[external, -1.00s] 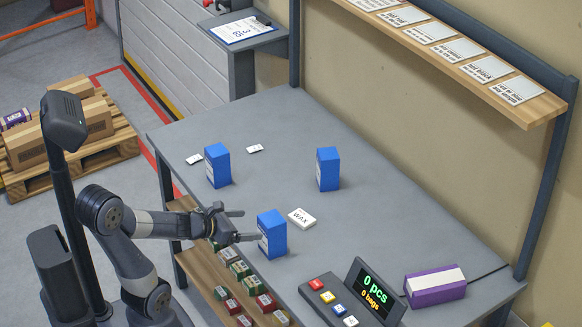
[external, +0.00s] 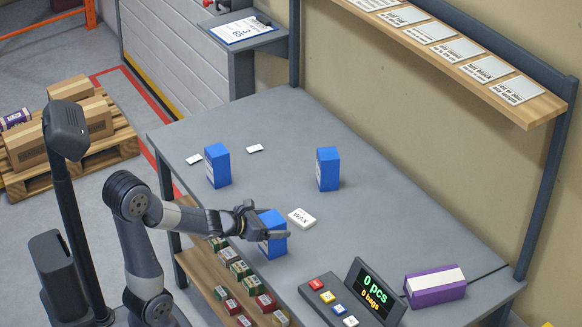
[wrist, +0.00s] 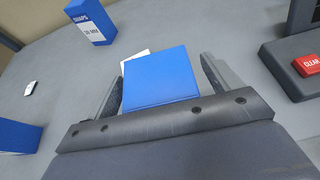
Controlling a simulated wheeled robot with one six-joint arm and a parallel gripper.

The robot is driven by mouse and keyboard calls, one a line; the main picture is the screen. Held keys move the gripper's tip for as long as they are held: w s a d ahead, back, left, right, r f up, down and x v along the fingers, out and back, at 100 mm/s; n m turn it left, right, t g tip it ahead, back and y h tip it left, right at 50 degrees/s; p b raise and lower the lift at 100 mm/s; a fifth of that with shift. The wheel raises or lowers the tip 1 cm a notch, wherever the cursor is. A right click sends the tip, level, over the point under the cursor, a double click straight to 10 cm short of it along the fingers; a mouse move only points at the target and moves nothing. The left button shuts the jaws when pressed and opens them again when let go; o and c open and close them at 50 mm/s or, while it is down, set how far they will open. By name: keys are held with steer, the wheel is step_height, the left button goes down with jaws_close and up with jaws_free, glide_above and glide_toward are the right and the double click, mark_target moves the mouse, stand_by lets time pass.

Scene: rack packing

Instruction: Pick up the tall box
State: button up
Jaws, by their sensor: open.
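Three similar upright blue boxes stand on the grey table: a front one (external: 273,245), a back left one (external: 217,166) and a back right one (external: 328,169). I cannot tell which is the tallest. My gripper (external: 271,222) is at the top of the front box, its jaws open. In the wrist view, the top of the front box (wrist: 155,80) lies between the two fingers of my gripper (wrist: 160,76), with a gap on the right; the left finger is very close to it.
A white WAX card (external: 301,218) lies just behind the front box. A button panel (external: 328,298) with a display is to the right, beside a purple and white box (external: 435,286). Small coloured boxes line the lower wooden shelf (external: 205,265).

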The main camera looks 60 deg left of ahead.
steer(key=shift+c, duration=0.5)
steer(key=shift+r, duration=0.1)
steer(key=c, duration=1.2)
